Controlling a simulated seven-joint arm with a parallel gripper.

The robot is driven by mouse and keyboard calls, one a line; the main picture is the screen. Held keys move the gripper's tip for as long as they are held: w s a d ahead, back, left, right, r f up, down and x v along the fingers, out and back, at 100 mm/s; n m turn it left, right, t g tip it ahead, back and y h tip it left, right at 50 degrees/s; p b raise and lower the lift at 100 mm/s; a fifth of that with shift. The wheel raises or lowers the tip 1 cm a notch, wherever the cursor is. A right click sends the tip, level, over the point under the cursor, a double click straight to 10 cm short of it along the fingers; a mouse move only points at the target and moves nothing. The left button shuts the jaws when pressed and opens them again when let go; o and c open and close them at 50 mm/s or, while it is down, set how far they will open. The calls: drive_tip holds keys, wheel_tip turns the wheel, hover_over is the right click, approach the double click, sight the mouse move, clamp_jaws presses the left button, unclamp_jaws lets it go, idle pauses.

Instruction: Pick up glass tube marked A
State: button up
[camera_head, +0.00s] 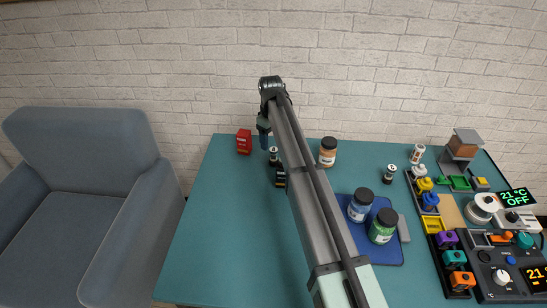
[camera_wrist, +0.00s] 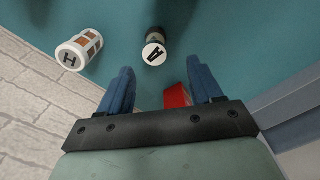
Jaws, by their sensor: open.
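The tube marked A (camera_wrist: 154,51) stands on the teal table, a dark cylinder with a white top bearing the letter A. It is ahead of my fingertips in the wrist view, not between them. A small dark tube (camera_head: 273,157) below my gripper in the head view is probably the same one; its letter is unreadable there. My gripper (camera_wrist: 161,70) is open and empty, its two blue fingers apart; it also shows in the head view (camera_head: 263,140). A second tube (camera_wrist: 79,50), white-topped with brown bands, stands to the left; its letter reads as H or I.
A red box (camera_head: 243,141) is left of my gripper; it shows low between the fingers in the wrist view (camera_wrist: 177,96). An orange-labelled jar (camera_head: 328,153) stands right of my arm. Two jars stand on a blue mat (camera_head: 400,253). The table's left part is clear.

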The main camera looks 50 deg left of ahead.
sight(273, 149)
drive_tip(key=shift+w+d+f, duration=0.1)
drive_tip(key=shift+w+f, duration=0.05)
drive_tip(key=shift+f, duration=1.75)
drive_tip(key=shift+w+d+f, duration=0.1)
drive_tip(key=shift+w+f, duration=0.05)
drive_tip(key=shift+f, duration=1.7)
drive_tip(key=c, duration=1.1)
drive_tip(key=shift+c, duration=0.2)
